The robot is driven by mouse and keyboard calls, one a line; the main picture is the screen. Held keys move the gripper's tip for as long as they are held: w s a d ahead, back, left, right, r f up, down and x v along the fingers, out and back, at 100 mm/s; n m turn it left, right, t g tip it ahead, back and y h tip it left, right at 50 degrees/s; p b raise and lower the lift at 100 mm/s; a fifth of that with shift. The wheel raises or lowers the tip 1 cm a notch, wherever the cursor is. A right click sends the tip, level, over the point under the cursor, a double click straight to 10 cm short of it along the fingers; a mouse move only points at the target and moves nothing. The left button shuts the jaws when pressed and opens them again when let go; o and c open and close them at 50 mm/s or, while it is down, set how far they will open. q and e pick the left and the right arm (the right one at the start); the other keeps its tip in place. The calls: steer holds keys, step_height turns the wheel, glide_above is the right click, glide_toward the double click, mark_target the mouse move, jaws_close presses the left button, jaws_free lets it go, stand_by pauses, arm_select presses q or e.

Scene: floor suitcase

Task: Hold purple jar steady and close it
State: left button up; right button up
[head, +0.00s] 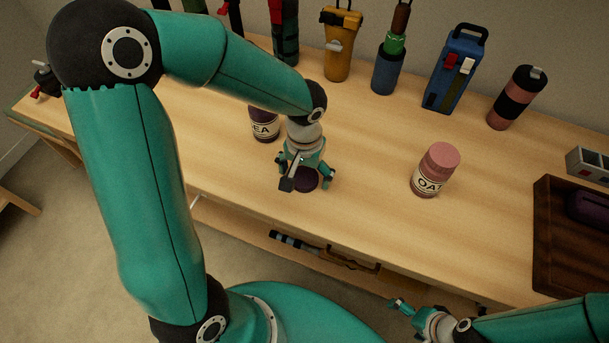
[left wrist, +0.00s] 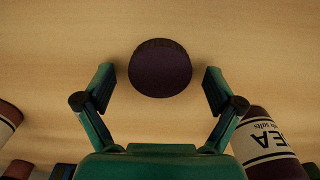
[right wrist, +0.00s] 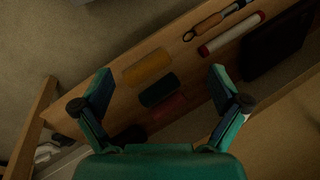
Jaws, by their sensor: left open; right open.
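A dark purple jar (head: 264,126) with a white label ending in "EA" stands on the table, partly behind my left arm; it also shows in the left wrist view (left wrist: 268,145). Its top is hidden. A dark purple round lid (left wrist: 160,68) lies on the table, and shows in the head view (head: 307,183) under my left gripper (head: 306,177). That gripper points down over the lid, open, with a finger on each side and a gap to both. My right gripper (head: 404,312) is open and empty, off the table's front edge.
A pink-lidded oat jar (head: 432,173) stands right of the left gripper. A dark brown tray (head: 545,235) with a purple item is at far right. Tools, a blue case (head: 453,72) and cylinders line the back. Several items lie on a shelf below (right wrist: 185,75). The table's middle front is clear.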

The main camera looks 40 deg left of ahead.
mark_target(305, 176)
arm_select(q)
steer(key=c, duration=0.8)
steer(key=shift+c, duration=0.2)
steer(key=shift+r, duration=0.1)
step_height(305, 176, up, 20)
steer(key=p, duration=0.2)
